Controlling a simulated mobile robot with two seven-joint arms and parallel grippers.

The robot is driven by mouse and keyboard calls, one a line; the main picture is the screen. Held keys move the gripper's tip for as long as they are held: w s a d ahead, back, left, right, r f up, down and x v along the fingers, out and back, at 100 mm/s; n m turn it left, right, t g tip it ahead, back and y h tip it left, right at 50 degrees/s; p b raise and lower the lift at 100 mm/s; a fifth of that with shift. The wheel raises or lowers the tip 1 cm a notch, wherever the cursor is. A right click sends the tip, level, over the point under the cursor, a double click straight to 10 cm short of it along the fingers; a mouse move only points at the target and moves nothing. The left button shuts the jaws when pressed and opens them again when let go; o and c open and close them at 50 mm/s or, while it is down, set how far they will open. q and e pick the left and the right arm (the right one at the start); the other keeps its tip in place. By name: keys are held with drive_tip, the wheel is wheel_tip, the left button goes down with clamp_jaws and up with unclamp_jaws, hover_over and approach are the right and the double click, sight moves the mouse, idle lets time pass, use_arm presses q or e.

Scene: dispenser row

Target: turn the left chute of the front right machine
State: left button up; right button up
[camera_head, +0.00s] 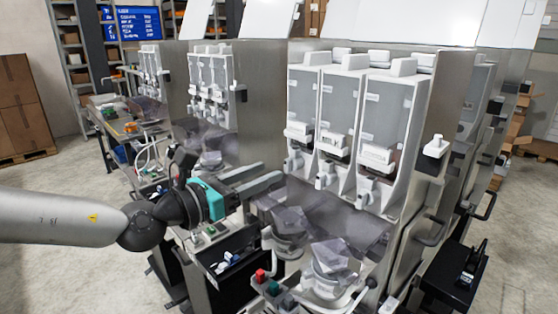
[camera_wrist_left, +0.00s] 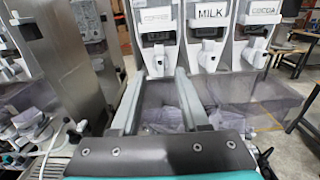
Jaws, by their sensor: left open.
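The front right machine (camera_head: 340,210) has three grey canisters side by side, with a white chute under each. Its left chute (camera_head: 294,163) is a small white spout below the left canister; it also shows in the left wrist view (camera_wrist_left: 157,62), under the COFFEE label. The middle chute (camera_head: 325,177) and right chute (camera_head: 366,193) hang beside it. My left gripper (camera_head: 268,182) is open and empty, pointing at the machine. In the left wrist view its two fingers (camera_wrist_left: 160,80) reach toward the left chute, one on each side below it, apparently apart from it.
Clear plastic guards and cups (camera_head: 330,258) sit below the chutes. A black open drawer (camera_head: 238,255) and a red button (camera_head: 260,276) are in front. Another machine (camera_head: 205,90) stands to the left. A black tray (camera_head: 452,272) juts out at right.

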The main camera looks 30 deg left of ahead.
sight(285, 164)
use_arm(q)
drive_tip(key=shift+r+p+x, duration=0.2)
drive_tip(key=shift+p+x, duration=1)
drive_tip(key=shift+x, duration=0.5)
drive_tip(key=shift+w+d+f+p, duration=0.1)
drive_tip(key=shift+w+d+p, duration=0.1)
drive_tip(key=shift+w, duration=0.1)
drive_tip(key=shift+w+d+f+p, duration=0.1)
drive_tip(key=shift+w+p, duration=0.1)
drive_tip(key=shift+w, duration=0.15)
clamp_jaws()
